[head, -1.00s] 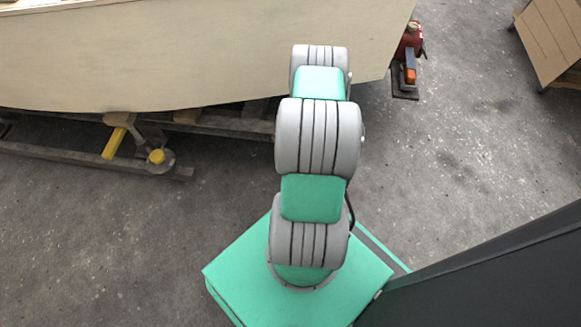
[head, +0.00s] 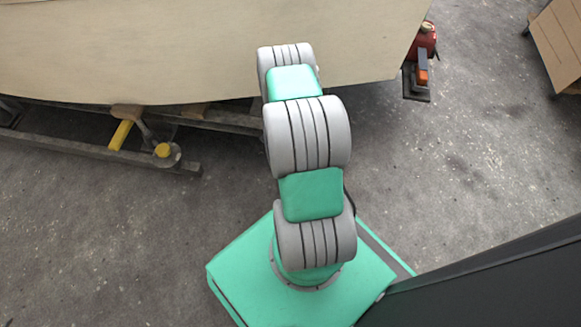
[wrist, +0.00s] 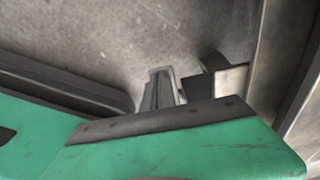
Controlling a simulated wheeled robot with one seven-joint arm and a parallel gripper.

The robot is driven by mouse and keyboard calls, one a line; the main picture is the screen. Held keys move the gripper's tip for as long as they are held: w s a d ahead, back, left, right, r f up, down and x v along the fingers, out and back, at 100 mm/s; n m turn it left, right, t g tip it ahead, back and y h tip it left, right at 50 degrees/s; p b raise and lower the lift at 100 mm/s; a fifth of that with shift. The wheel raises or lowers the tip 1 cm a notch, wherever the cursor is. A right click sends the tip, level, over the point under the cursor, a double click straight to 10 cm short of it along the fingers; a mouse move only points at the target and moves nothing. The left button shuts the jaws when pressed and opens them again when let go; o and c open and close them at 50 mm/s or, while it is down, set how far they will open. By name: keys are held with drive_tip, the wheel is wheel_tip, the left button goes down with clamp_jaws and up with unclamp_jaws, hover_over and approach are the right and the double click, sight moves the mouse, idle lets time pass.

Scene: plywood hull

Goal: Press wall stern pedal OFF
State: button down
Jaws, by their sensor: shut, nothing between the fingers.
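In the head view a small dark unit with an orange block (head: 421,76) sits at the right end of the pale hull (head: 210,50). It may be the stern pedal, but its ON and OFF sides cannot be made out. My arm reaches toward the hull, and its links hide my gripper in that view. In the wrist view my gripper (wrist: 163,76) is shut and empty, a narrow grey pair of fingers beyond my green hand. A dark block with a pale face (wrist: 229,80) is just right of the fingers; I cannot tell what it is.
A red object (head: 424,40) stands behind the orange-marked unit. A wooden trestle with yellow parts (head: 163,150) is under the hull at left. A brown panel (head: 558,45) stands at the far right. Grey floor (head: 470,150) is open between the hull and that panel.

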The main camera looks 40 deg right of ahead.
drive_tip(key=shift+a+f, duration=0.15)
drive_tip(key=w+a+r+n+t+p, duration=0.1)
drive_tip(key=w+a+r+n+p, duration=0.25)
drive_tip(key=r+p, duration=0.9)
drive_tip(key=w+a+r+n+p, duration=0.25)
drive_tip(key=a+r+n, duration=0.2)
drive_tip(key=r, duration=1.75)
drive_tip(key=w+a+r+n+t+p, duration=0.1)
drive_tip(key=w+a+r+n+p, duration=0.4)
drive_tip(key=r, duration=1.3)
drive_tip(key=s+a+r+n+p, duration=0.3)
drive_tip(key=s+r+n+p, duration=0.1)
drive_tip(key=r, duration=0.5)
drive_tip(key=s+a+r+n+t+p, duration=0.1)
drive_tip(key=s+a+r+n+p, duration=0.2)
drive_tip(key=r+n+p, duration=0.3)
drive_tip(key=s+a+r+n+t+p, duration=0.1)
drive_tip(key=s+a+r+n+p, duration=0.2)
drive_tip(key=r, duration=1.1)
drive_tip(key=s+n+p, duration=0.2)
drive_tip(key=s+p, duration=0.1)
drive_tip(key=p, duration=0.1)
drive_tip(key=shift+a+n+y, duration=0.15)
drive_tip(key=shift+n+y, duration=0.15)
drive_tip(key=shift+r, duration=0.1)
